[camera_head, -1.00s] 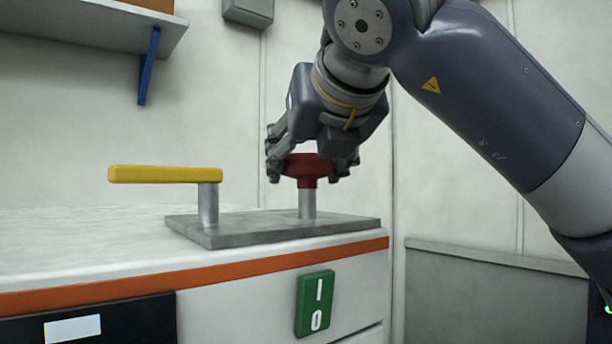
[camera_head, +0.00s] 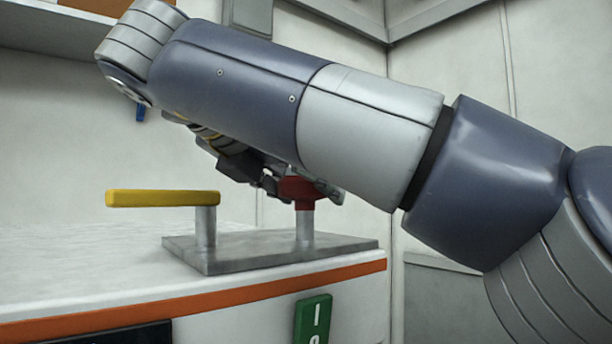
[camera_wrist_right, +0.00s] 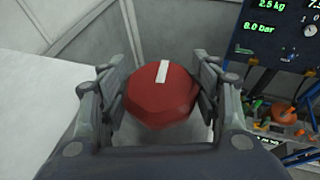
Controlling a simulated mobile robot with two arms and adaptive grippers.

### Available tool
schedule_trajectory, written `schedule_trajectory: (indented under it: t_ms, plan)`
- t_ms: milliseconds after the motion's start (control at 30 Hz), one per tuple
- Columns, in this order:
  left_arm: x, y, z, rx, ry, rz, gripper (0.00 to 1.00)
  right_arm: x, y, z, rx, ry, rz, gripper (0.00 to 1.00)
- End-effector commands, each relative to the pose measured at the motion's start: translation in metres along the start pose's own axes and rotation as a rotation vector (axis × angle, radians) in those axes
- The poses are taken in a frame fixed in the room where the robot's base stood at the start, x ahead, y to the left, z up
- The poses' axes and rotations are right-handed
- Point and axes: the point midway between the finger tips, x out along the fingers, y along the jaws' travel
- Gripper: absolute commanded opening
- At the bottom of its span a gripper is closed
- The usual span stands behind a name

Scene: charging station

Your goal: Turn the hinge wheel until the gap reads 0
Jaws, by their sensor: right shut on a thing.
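The red wheel (camera_head: 298,189) sits on a short metal post (camera_head: 304,225) on a grey base plate (camera_head: 215,259). In the right wrist view the red wheel (camera_wrist_right: 160,103) shows a white mark on its top, pointing up in the picture. My right gripper (camera_head: 305,188) is shut on the wheel, with one finger on each side of it (camera_wrist_right: 162,90). In the head view my right arm hides part of the gripper. A yellow lever (camera_head: 162,198) stands on its own post at the plate's left. No gap reading can be made out. My left gripper is not in view.
The plate lies on a white counter (camera_head: 80,258) with an orange front edge. A green switch plate (camera_head: 314,320) is on the counter front. In the right wrist view, a dark display (camera_wrist_right: 280,35) reads 2.5 kg and 8.0 bar, above several coloured parts.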

Motion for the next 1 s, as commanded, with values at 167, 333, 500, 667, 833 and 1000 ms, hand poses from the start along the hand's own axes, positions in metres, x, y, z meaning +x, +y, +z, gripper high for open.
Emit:
schedule_trajectory:
  t_ms: [167,333,500,667,833,1000]
  plan:
    - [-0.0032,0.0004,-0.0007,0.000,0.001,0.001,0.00,-0.0011,0.0001,0.0016,0.023,-0.004,-0.052,0.34]
    - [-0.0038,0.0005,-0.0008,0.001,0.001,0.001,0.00,-0.0007,-0.0002,0.0012,0.031,-0.003,-0.074,0.34]
    - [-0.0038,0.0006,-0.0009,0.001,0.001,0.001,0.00,-0.0005,-0.0003,0.0010,0.033,-0.003,-0.078,0.34]
    - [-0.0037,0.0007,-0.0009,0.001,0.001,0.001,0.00,-0.0004,-0.0002,0.0009,0.032,-0.002,-0.078,0.34]
    - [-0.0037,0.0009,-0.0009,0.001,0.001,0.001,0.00,-0.0003,-0.0001,0.0007,0.032,-0.002,-0.077,0.79]
    - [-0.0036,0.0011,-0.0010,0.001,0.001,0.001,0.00,-0.0001,-0.0001,0.0003,0.031,-0.001,-0.077,0.79]
